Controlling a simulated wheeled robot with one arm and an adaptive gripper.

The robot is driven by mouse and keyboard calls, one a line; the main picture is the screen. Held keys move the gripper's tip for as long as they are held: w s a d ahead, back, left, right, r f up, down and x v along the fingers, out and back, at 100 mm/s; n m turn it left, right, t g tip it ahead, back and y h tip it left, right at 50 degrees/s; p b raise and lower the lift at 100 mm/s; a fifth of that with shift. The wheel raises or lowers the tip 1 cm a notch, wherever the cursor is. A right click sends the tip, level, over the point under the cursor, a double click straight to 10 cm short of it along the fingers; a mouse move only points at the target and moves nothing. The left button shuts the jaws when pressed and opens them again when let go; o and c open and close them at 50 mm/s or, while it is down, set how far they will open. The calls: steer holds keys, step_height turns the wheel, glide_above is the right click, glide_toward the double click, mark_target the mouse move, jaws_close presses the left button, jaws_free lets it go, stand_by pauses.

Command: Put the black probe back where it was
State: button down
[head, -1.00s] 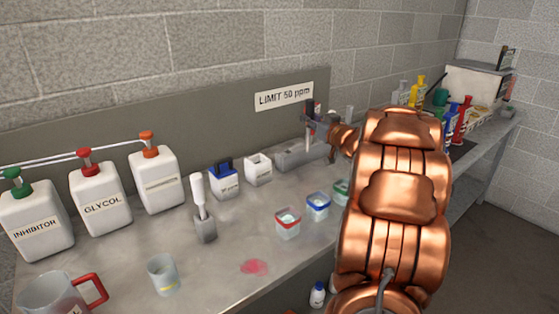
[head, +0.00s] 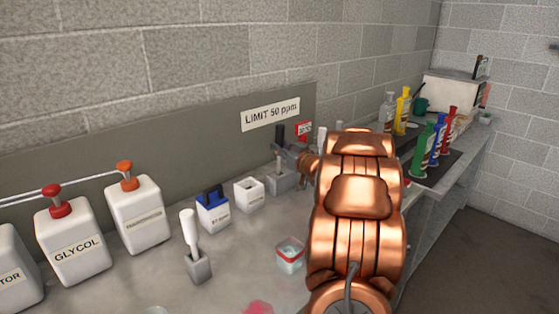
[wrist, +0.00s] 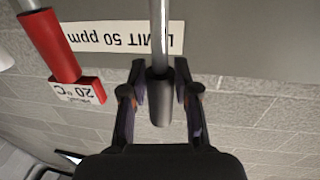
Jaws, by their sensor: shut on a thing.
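The black probe shows in the head view (head: 279,134), upright, with its dark handle up and a thin metal rod below. My gripper (head: 290,153) is shut on it, reaching in from the right. In the wrist view, my gripper's fingers (wrist: 160,82) close on both sides of the dark handle (wrist: 160,105), and the rod runs to the picture's top edge. A grey holder block (head: 282,181) stands under the probe. The rod's lower end overlaps the block; I cannot tell whether it is inside. My arm hides the block's right part.
A red-handled probe with a 20 °C tag (wrist: 50,45) is close by in the wrist view. A white-handled tool stands in a small grey holder (head: 198,267).

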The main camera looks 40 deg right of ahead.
step_height(320, 180, down, 5)
steer(key=shift+f, duration=0.1)
steer(key=c, duration=1.6)
jaws_free()
steer(key=shift+o, duration=0.8)
steer(key=shift+w+d+f, duration=0.1)
steer(key=o, duration=0.6)
steer(key=shift+r, duration=0.4)
steer(key=shift+c, duration=0.2)
steer(key=shift+r, duration=0.1)
steer(key=shift+s, duration=0.25)
steer(key=s+a, duration=0.2)
steer(key=s, duration=0.9)
steer(key=shift+s+a+b, duration=0.15)
steer(key=shift+a+b, duration=0.05)
steer(key=shift+b, duration=0.2)
